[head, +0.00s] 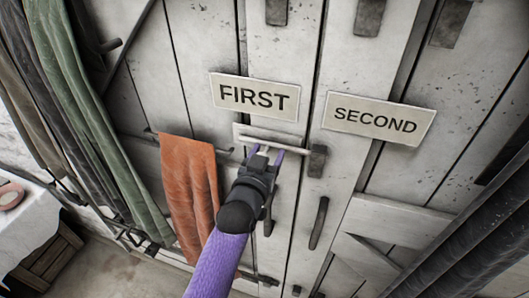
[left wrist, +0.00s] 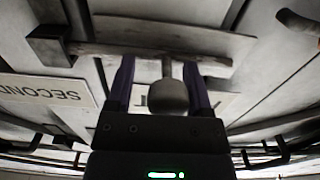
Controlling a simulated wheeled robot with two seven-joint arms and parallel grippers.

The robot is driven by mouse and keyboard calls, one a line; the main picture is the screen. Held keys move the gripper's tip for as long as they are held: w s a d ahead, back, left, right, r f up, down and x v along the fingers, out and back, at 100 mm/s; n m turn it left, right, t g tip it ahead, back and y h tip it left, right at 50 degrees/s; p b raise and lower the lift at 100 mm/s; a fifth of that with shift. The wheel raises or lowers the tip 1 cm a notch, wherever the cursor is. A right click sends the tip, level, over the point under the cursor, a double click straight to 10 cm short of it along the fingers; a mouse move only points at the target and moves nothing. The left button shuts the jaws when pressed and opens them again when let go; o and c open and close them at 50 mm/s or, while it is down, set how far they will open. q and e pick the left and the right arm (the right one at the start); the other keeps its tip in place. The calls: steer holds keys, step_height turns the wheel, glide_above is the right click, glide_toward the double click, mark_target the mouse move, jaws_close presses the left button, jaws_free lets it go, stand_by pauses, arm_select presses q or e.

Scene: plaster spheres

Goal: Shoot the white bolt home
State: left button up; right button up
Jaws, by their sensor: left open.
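The white bolt (head: 285,141) is a pale bar lying across the plank door below the FIRST sign (head: 254,97). In the left wrist view the bolt (left wrist: 130,50) runs across the top, with a round grey knob (left wrist: 168,98) on a short stem. A dark keeper block (head: 317,161) is at its right end in the head view; it also shows in the left wrist view (left wrist: 48,45). The bar's end is close to the block; I cannot tell whether it is inside. My left gripper (head: 267,151) is open, its purple fingers on either side of the knob's stem.
The SECOND sign (head: 379,119) is on the door to the right. An orange cloth (head: 190,190) hangs just left of my arm. Green and dark cloths (head: 90,120) hang at far left, and a dark curtain (head: 465,240) at lower right. Dark handles (head: 318,222) stand out below the bolt.

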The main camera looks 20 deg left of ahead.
arm_select(q)
steer(key=shift+o, duration=0.6)
steer(key=shift+d, duration=0.15)
steer(key=shift+a, duration=0.2)
steer(key=s, duration=1)
steer(key=shift+a, duration=0.2)
steer(key=shift+w, duration=0.1)
